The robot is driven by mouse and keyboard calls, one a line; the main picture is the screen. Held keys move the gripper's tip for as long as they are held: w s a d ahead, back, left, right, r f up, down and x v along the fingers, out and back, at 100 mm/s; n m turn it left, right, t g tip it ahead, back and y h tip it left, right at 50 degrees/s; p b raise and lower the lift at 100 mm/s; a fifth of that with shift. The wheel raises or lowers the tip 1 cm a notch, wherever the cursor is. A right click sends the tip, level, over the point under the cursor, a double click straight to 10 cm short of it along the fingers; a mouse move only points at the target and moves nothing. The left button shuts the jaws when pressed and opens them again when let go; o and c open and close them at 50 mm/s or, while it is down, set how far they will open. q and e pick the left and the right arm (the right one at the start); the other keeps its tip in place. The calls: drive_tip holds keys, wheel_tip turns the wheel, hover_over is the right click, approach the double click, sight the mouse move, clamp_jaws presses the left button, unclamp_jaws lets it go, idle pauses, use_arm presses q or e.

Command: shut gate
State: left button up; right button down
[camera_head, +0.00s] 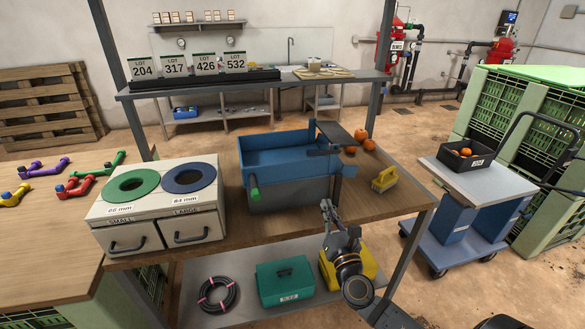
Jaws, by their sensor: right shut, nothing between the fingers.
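A blue trough (285,153) stands on a grey base on the wooden bench. A green handle (254,194) sticks out at its front left. A dark flat plate (336,133) stands raised and tilted at its right end; I cannot tell for sure whether this plate is the gate or whether the gate is shut. My right gripper (327,207) is in front of the trough's right front corner, pointing up. Its fingers are shut and hold nothing. It looks close to the trough's front, but I cannot tell if it touches. My left gripper is out of view.
A box with green and blue ring openings (152,205) stands left of the trough. A yellow handled object (384,179) and several orange fruits (360,135) lie to the right. A green case (285,282) and coiled hose (217,295) lie on the lower shelf.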

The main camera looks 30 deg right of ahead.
drive_tip(key=shift+a+r, duration=0.25)
drive_tip(key=shift+r, duration=0.3)
drive_tip(key=p+x, duration=0.1)
drive_tip(key=x, duration=0.2)
drive_tip(key=p+x, duration=0.1)
drive_tip(key=x, duration=0.3)
drive_tip(key=p+x, duration=0.1)
drive_tip(key=x, duration=0.2)
drive_tip(key=shift+w+r, duration=0.15)
drive_tip(key=shift+r, duration=0.3)
drive_tip(key=r+p, duration=0.3)
drive_tip(key=shift+s+d, duration=0.15)
drive_tip(key=shift+s, duration=0.05)
